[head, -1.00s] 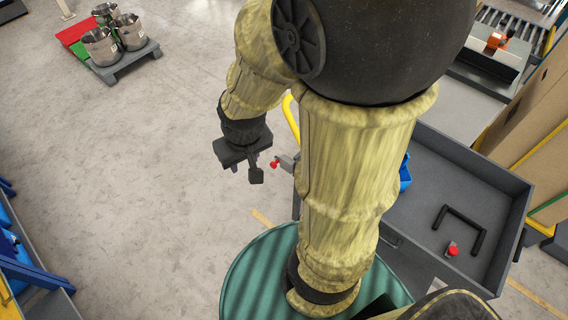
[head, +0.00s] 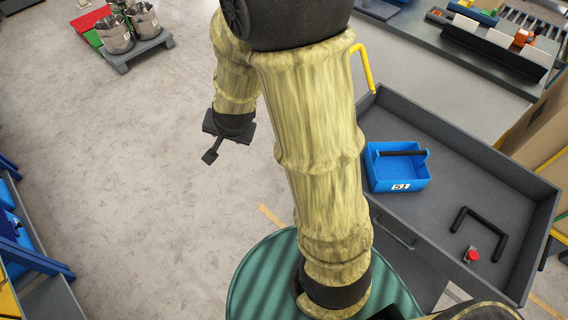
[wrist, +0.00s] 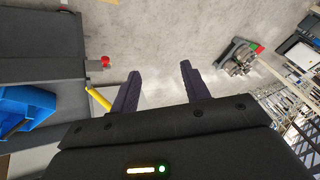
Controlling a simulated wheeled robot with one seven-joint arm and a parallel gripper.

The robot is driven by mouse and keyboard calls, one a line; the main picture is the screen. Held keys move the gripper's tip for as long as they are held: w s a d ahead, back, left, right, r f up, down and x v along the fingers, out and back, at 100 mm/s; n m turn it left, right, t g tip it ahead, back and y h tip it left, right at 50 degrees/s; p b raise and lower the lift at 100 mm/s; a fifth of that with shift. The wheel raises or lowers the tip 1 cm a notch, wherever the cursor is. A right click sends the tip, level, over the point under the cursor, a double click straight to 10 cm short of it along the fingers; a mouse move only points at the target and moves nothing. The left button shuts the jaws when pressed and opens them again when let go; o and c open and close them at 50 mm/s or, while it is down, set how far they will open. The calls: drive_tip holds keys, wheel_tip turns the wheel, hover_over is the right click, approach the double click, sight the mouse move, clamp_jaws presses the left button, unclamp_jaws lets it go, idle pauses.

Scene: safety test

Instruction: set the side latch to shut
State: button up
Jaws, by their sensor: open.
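A red knob (wrist: 105,62) on a short grey arm sticks out from the side of the grey cart (wrist: 45,60) in the wrist view; it looks like the side latch. I cannot tell its setting. In the head view my arm hides that spot. My gripper (wrist: 160,70) is open and empty, its two dark fingers apart over bare floor, with the knob to their left and not touching. In the head view the gripper (head: 213,148) hangs left of the cart (head: 440,125), partly hidden by its own body.
A blue crate (head: 397,172) marked 51 stands on the cart's tray, also holding a black handle (head: 478,232) and another red knob (head: 472,255). A yellow rail (head: 363,68) rises at the cart's edge. Steel pots (head: 115,35) stand far left. Floor around the gripper is clear.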

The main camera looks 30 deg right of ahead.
drive_tip(key=w+f+m+t+h+b, duration=0.1)
drive_tip(key=w+f+m+h+b, duration=0.2)
drive_tip(key=f, duration=0.4)
drive_tip(key=w+d+f+m+t+h+b, duration=0.1)
drive_tip(key=w+f+m+h+b, duration=0.1)
drive_tip(key=w+f+m+b, duration=0.3)
drive_tip(key=w+f+m+t+h+b, duration=0.1)
drive_tip(key=f+m+h+b, duration=0.15)
drive_tip(key=f+m, duration=0.4)
drive_tip(key=s+d+f+m+g+h+b, duration=0.2)
drive_tip(key=s+f+m+h+b, duration=0.6)
drive_tip(key=f+m+h, duration=0.1)
wheel_tip(320, 180, down, 3)
drive_tip(key=shift+r+m+g+h, duration=0.1)
drive_tip(key=shift+m+g+h, duration=0.25)
drive_tip(key=shift+g+h, duration=0.1)
drive_tip(key=shift+d, duration=0.1)
drive_tip(key=b+x, duration=0.1)
drive_tip(key=x, duration=1.6)
drive_tip(key=shift+w, duration=0.15)
